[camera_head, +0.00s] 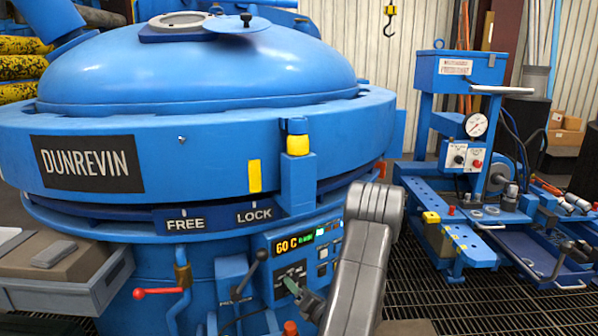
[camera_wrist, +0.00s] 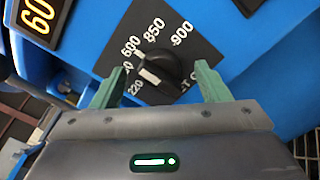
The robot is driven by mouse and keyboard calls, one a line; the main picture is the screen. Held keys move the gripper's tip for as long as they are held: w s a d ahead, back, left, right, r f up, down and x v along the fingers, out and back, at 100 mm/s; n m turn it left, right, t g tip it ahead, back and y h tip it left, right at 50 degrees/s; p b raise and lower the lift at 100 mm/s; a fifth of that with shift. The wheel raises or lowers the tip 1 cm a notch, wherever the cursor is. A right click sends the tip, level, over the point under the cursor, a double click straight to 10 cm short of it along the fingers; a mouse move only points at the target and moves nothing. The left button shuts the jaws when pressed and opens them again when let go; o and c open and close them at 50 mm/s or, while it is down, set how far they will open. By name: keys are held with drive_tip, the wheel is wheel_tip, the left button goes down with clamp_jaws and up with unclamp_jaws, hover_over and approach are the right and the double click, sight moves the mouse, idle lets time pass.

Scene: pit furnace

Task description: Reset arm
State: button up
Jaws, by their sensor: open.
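My gripper (camera_wrist: 158,85) is open in the wrist view, with its two green fingers apart. Between and just beyond them is the black temperature knob (camera_wrist: 172,70) on a dark dial plate with white numbers such as 600, 850 and 900. I cannot tell whether the fingers touch the knob. In the head view my grey arm comes up from the bottom, and a green fingertip (camera_head: 291,286) shows at the furnace control panel (camera_head: 322,250). The panel's display (camera_head: 295,243) reads 60 C. The knob is mostly hidden there.
The blue furnace (camera_head: 210,130) fills the left and middle, its round lid down. A red-handled valve (camera_head: 155,292) and a black-knobbed lever (camera_head: 256,268) stick out left of the panel. A blue machine with a gauge (camera_head: 476,125) stands at right. Grated floor (camera_head: 455,300) lies between.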

drive_tip(key=shift+a+r+n+b, duration=0.1)
drive_tip(key=shift+a+n+b, duration=0.05)
drive_tip(key=shift+n+b, duration=3.05)
drive_tip(key=shift+s+n+p, duration=0.1)
drive_tip(key=shift+n+p, duration=0.4)
drive_tip(key=shift+p, duration=0.1)
